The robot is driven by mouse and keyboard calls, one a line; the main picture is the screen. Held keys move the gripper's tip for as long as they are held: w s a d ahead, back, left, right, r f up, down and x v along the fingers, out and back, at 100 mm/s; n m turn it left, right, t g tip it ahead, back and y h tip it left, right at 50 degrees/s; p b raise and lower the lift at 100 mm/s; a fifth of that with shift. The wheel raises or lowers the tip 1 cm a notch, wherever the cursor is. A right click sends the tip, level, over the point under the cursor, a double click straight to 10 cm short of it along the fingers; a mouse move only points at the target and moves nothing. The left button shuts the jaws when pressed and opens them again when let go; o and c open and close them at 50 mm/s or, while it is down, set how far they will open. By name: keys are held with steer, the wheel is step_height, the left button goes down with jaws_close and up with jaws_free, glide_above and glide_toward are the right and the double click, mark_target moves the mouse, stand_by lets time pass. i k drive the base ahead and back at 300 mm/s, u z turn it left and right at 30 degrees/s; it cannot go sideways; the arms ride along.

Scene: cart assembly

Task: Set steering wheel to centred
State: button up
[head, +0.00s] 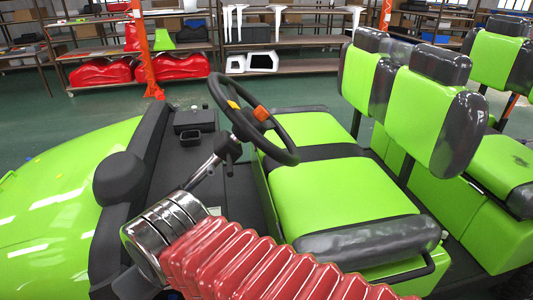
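The black steering wheel (285,148) stands tilted above the dashboard, in front of the green front seat. It carries an orange piece (261,114) and a smaller yellow piece (233,104) near its middle. The wheel's turn angle is hard to judge from this side. My arm comes up from the bottom, with a red bellows and silver wrist.
The black dashboard (150,135) and green bonnet (50,190) lie left of the wheel. Green seats (335,195) with grey-edged backrests (435,115) fill the right. Shelves (290,65) with red and white parts and an orange post (145,50) stand behind, across open green floor.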

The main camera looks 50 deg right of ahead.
mark_target(248, 128)
steer(key=u, duration=0.05)
steer(key=k, duration=1.5)
steer(key=z, duration=0.3)
steer(key=i, duration=1.05)
steer(key=z, duration=0.05)
